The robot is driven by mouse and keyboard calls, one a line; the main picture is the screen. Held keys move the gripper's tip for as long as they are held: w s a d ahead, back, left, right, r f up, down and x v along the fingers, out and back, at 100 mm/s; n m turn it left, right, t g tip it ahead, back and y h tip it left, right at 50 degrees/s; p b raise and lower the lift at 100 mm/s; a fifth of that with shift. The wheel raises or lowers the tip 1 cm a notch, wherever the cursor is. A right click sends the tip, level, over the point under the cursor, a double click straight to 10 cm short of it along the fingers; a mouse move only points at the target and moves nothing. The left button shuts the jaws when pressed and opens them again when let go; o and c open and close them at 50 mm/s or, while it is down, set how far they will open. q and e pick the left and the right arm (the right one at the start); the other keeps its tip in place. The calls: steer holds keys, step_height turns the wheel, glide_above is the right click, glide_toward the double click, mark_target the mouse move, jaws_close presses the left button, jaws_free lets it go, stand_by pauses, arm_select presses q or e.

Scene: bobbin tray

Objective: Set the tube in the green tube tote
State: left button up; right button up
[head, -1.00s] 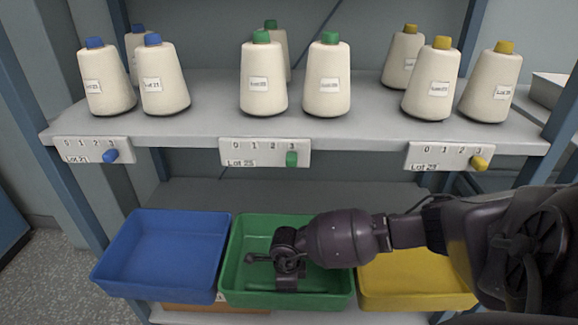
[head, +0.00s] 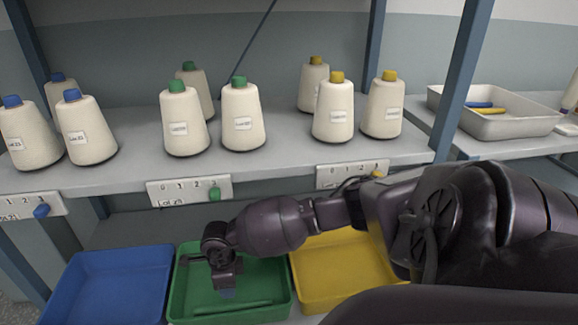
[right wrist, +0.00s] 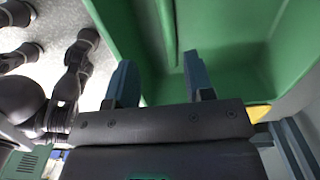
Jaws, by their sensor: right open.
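The green tote (head: 181,290) stands on the lower shelf between the blue and yellow totes. A green tube (head: 233,307) lies in it, along its near side. My right gripper (head: 228,294) is over the tote, pointing down, just behind the tube in the picture. In the right wrist view, its two fingers (right wrist: 160,88) are apart with nothing held between them. The tube (right wrist: 167,30) also shows there as a green bar on the tote floor, beyond the fingertips. My left gripper is not in the head view.
The blue tote (head: 112,290) and yellow tote (head: 340,270) flank the green one closely. The shelf (head: 290,150) above holds several capped yarn cones and lot plates with coloured sliders. A white tray (head: 515,125) with blue and yellow tubes stands at the right.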

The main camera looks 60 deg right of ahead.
steer(key=s+a+f+m+y, duration=0.1)
steer(key=s+a+m+y, duration=0.1)
steer(key=s+a+y, duration=0.35)
steer(key=s+a+f+m+y, duration=0.1)
steer(key=s+a+y, duration=0.2)
steer(key=a, duration=0.6)
steer(key=s+a+r+m+t+y, duration=0.55)
steer(key=a+m+t, duration=0.25)
steer(key=m, duration=0.3)
steer(key=s+d+m+t+h, duration=0.1)
steer(key=s+d+m+h, duration=0.5)
steer(key=m, duration=0.8)
steer(key=s+d+m+h, duration=0.7)
steer(key=s+m, duration=0.2)
steer(key=m, duration=0.5)
steer(key=shift+d+f+t+h, duration=0.15)
steer(key=shift+f+t+h, duration=0.25)
steer(key=shift+f, duration=0.05)
steer(key=shift+r, duration=0.1)
